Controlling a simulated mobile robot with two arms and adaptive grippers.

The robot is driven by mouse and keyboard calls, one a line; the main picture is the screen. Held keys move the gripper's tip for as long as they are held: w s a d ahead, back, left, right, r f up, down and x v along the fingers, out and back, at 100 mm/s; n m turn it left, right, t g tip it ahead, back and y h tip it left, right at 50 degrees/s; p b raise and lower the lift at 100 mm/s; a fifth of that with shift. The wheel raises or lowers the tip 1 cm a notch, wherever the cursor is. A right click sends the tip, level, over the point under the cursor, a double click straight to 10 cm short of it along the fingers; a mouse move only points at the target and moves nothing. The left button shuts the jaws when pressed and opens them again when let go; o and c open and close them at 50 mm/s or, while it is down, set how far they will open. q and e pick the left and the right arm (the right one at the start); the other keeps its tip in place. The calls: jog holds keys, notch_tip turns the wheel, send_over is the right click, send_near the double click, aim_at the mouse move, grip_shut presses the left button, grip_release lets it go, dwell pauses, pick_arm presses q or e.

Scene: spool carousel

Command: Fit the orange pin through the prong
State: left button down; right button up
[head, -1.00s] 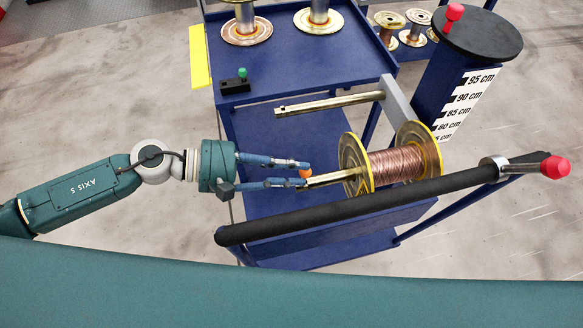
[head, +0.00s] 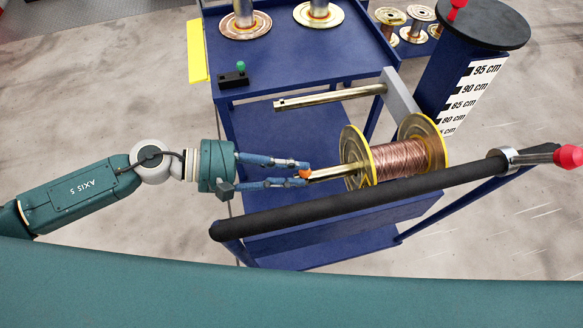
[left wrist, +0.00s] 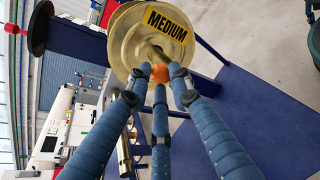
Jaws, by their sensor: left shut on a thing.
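My left gripper (head: 305,174) is shut on the orange pin (head: 304,174), at the free end of the nearer brass prong (head: 334,173). The fingers and pin cover the prong's tip, so I cannot tell whether the pin is in its hole. A copper-wire spool (head: 400,160) with yellow-rimmed flanges sits on this prong. In the left wrist view the orange pin (left wrist: 160,73) is between the fingers, in front of the spool flange (left wrist: 130,45) with its "MEDIUM" label. My right gripper is not in view.
A second, bare prong (head: 330,99) lies farther back, on the same grey bracket (head: 400,95). A black handle bar (head: 350,200) crosses in front of the spool. The blue trolley (head: 290,60) carries spools and a small green-knobbed box (head: 233,79). A height-marked post (head: 470,85) stands right.

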pick_arm(q)
jog(key=shift+f, duration=0.2)
jog(key=c, duration=1.5)
grip_release()
jog(key=shift+o, duration=0.2)
jog(key=v, duration=0.8)
jog(key=shift+d, duration=0.1)
jog(key=x, duration=0.7)
jog(key=shift+w+d+r, duration=0.15)
jog(key=shift+d, duration=0.3)
jog(key=shift+a+r+p, duration=0.1)
jog(key=shift+r+p, duration=0.2)
jog(key=shift+p, duration=0.2)
